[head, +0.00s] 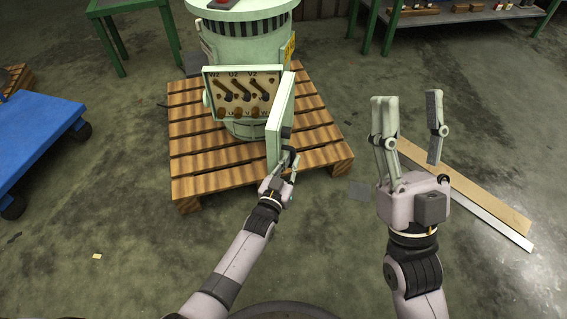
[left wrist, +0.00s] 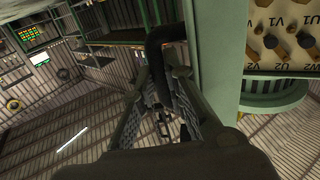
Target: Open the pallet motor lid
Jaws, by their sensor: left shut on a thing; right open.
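The pale green motor (head: 246,45) stands upright on a wooden pallet (head: 205,160). Its terminal box (head: 242,92) faces me with the terminals exposed; they also show in the left wrist view (left wrist: 282,40). The lid (head: 281,120) stands swung out at the right side of the box, edge toward me; it also shows in the left wrist view (left wrist: 222,60). My left gripper (head: 287,160) is at the lid's lower right side, shut on its dark handle (left wrist: 165,60). My right gripper (head: 408,125) is open and empty, right of the pallet, fingers pointing up.
A blue cart (head: 35,135) stands at the left. Green-framed tables (head: 125,8) and (head: 455,15) stand at the back. Wooden and white planks (head: 475,195) lie on the floor at the right. The floor in front of the pallet is mostly clear.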

